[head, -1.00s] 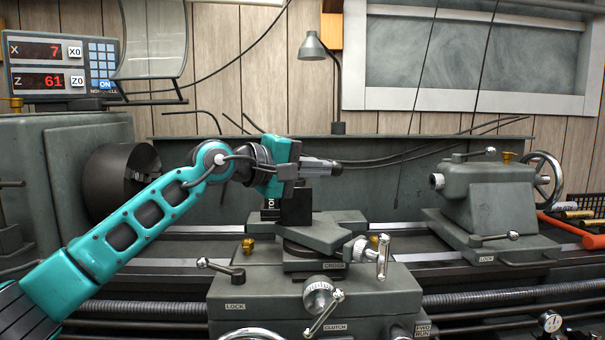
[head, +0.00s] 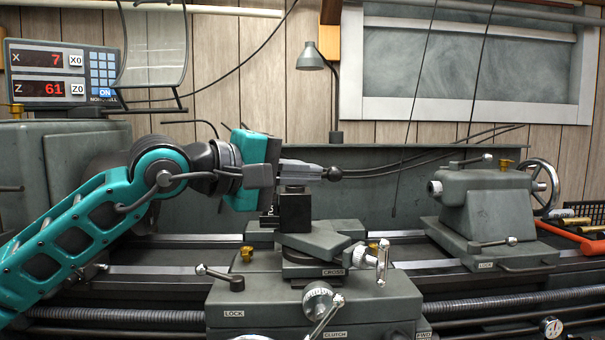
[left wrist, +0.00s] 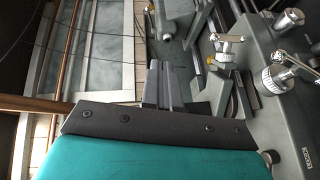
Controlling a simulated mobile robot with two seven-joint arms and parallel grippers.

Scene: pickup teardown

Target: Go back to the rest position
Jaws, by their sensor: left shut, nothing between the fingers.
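My left arm comes in from the left in the head view, in front of the headstock and chuck area. My left gripper (head: 318,173) is shut and empty, pointing right. In the picture it lies just above the black tool post (head: 295,212) on the lathe's cross slide. I cannot tell how far apart they are in depth. In the left wrist view the gripper's fingers (left wrist: 164,85) lie side by side, with nothing between them. My right gripper is not in view.
The tailstock (head: 488,205) with its handwheel stands on the right of the bed. A readout box (head: 63,72) is at upper left beside a clear shield (head: 152,50). A lamp (head: 312,58) stands behind. The space between tool post and tailstock is clear above the bed.

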